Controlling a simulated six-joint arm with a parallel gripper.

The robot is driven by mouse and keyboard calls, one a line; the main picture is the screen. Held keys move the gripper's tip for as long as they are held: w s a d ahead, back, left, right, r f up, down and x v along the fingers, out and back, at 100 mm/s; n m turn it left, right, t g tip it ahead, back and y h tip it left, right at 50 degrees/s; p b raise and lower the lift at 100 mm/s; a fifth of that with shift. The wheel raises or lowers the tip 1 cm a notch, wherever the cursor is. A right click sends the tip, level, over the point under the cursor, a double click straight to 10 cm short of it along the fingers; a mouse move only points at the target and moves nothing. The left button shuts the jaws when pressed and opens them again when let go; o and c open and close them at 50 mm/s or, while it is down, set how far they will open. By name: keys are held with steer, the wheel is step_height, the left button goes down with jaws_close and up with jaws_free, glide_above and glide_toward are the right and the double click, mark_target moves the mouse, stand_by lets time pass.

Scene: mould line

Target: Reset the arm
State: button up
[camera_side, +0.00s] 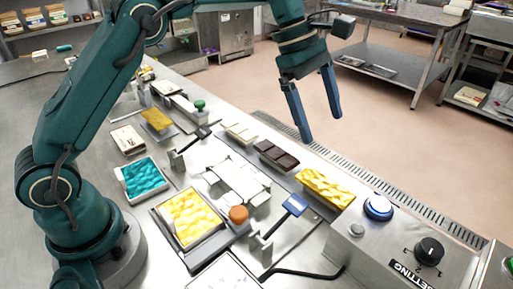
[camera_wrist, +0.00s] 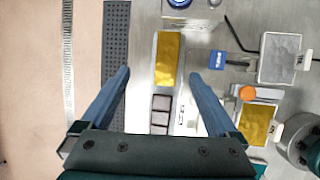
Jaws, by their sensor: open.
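My gripper (camera_side: 321,126) is open and empty, its two blue fingers pointing down, high above the far edge of the steel table in the side view. In the wrist view the open fingers (camera_wrist: 160,73) straddle the picture's middle, with the gold bar (camera_wrist: 168,58) and the dark bar (camera_wrist: 161,110) in view between or near them, well below. In the side view the gold bar (camera_side: 325,187), the dark bar (camera_side: 276,155) and a cream bar (camera_side: 239,133) lie in a row along the table edge. Nothing touches the fingers.
A tray with gold filling (camera_side: 190,218), a teal-filled tray (camera_side: 143,178) and a clear-looking mould (camera_side: 237,182) stand on the table. A control box with a blue button (camera_side: 378,207) is at right.

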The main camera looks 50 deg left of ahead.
steer(key=s+a+r+m+t+y, duration=0.1)
steer(key=s+a+r+m+t, duration=0.1)
steer(key=s+r+m, duration=0.3)
steer(key=s+a+r+m+t+y, duration=0.1)
steer(key=s+a+r, duration=0.2)
steer(key=s, duration=0.5)
steer(key=s+a+f+m+y, duration=0.2)
steer(key=s+a+f+m, duration=0.2)
steer(key=s+f+m, duration=0.4)
steer(key=shift+s+f+m+t, duration=0.4)
steer(key=shift+s+m, duration=0.6)
steer(key=shift+m, duration=0.9)
steer(key=shift+a, duration=0.1)
